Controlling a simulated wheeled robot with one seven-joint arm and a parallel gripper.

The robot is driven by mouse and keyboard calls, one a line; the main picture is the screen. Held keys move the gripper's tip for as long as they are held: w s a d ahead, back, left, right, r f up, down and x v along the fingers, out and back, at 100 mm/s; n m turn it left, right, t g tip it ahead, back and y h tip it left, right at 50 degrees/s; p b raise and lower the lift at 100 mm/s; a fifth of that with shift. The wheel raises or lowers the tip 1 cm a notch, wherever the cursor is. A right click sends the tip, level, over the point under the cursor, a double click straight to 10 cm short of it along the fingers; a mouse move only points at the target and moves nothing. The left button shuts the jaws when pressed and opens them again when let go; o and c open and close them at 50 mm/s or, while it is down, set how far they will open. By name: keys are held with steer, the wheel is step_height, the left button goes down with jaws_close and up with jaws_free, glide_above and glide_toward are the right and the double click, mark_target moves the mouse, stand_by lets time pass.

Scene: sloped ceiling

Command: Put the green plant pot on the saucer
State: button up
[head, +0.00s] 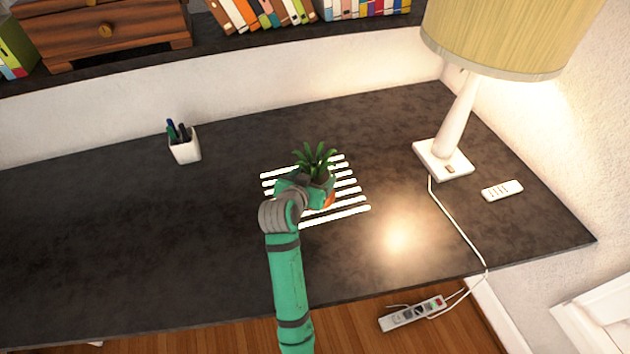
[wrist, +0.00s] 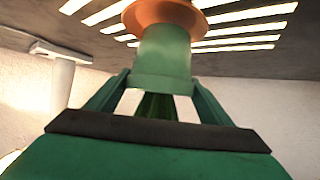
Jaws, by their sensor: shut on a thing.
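The green plant pot (wrist: 163,58) is held between the two fingers of my gripper (wrist: 160,88), which also shows in the head view (head: 307,187). The plant's dark green leaves (head: 316,158) stick up above the gripper in the head view. The orange saucer (wrist: 200,22) is at the pot's base end in the wrist view; only its right edge (head: 331,200) shows past my gripper in the head view. The pot lines up with the saucer, but I cannot tell whether its base touches it. My gripper hides most of the pot and saucer in the head view.
Bright white stripes (head: 347,213) lie across the dark desk (head: 120,240) around the saucer. A white pen cup (head: 185,150) stands left, a lamp (head: 455,125) and a white remote (head: 502,190) right. The desk between them is mostly clear.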

steer(key=shift+d+f, duration=0.35)
steer(key=shift+f, duration=0.55)
steer(key=shift+s+a+f, duration=0.1)
steer(key=o, duration=1.6)
steer(key=shift+f, duration=0.1)
steer(key=shift+s+r, duration=0.1)
steer(key=shift+r, duration=0.1)
steer(key=v, duration=1.1)
steer(key=shift+s+a+r, duration=0.15)
steer(key=shift+s+a, duration=0.1)
steer(key=shift+s, duration=0.05)
